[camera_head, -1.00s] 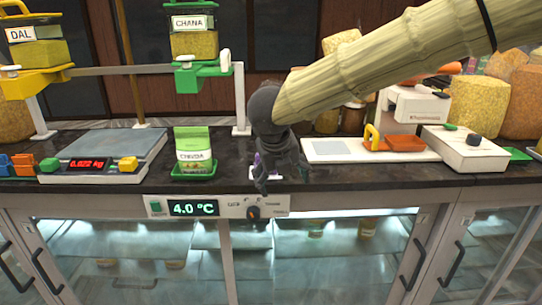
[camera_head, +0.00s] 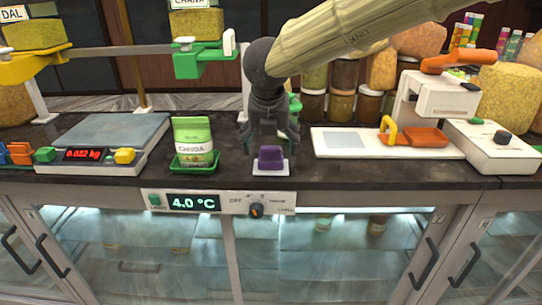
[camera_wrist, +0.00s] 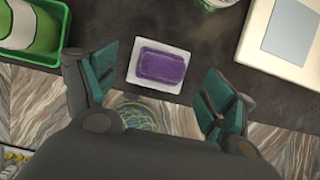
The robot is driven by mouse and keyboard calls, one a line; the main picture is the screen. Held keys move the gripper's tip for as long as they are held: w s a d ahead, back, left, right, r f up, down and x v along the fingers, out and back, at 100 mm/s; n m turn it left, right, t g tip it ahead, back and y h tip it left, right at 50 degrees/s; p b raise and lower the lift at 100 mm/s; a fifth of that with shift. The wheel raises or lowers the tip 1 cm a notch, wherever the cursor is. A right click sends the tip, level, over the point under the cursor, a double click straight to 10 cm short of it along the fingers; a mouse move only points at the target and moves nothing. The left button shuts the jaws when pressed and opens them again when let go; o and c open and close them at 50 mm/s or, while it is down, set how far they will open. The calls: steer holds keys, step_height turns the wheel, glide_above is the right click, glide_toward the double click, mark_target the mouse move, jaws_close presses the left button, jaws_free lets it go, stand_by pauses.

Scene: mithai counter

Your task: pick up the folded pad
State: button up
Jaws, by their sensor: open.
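The folded pad is a small purple block (camera_head: 270,157) on a white square base (camera_head: 270,170), near the front edge of the dark counter in the head view. In the wrist view the purple pad (camera_wrist: 162,67) lies on its white base, ahead of and between the fingers. My gripper (camera_head: 270,140) is above and just behind the pad in the head view, pointing down. In the wrist view my gripper (camera_wrist: 155,92) is open, with green-padded fingers spread wide and nothing between them. The pad is not touched.
A green tray with a CHIVDA packet (camera_head: 194,143) stands left of the pad. A scale (camera_head: 105,145) is further left. Jars (camera_head: 341,104) stand behind. The counter's front edge is close.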

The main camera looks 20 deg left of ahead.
mark_target(271, 149)
steer(key=shift+f+p, duration=0.3)
steer(key=shift+f, duration=0.05)
steer(key=p+x, duration=0.1)
steer(key=x, duration=0.3)
steer(key=shift+d, duration=0.1)
steer(key=c, duration=1)
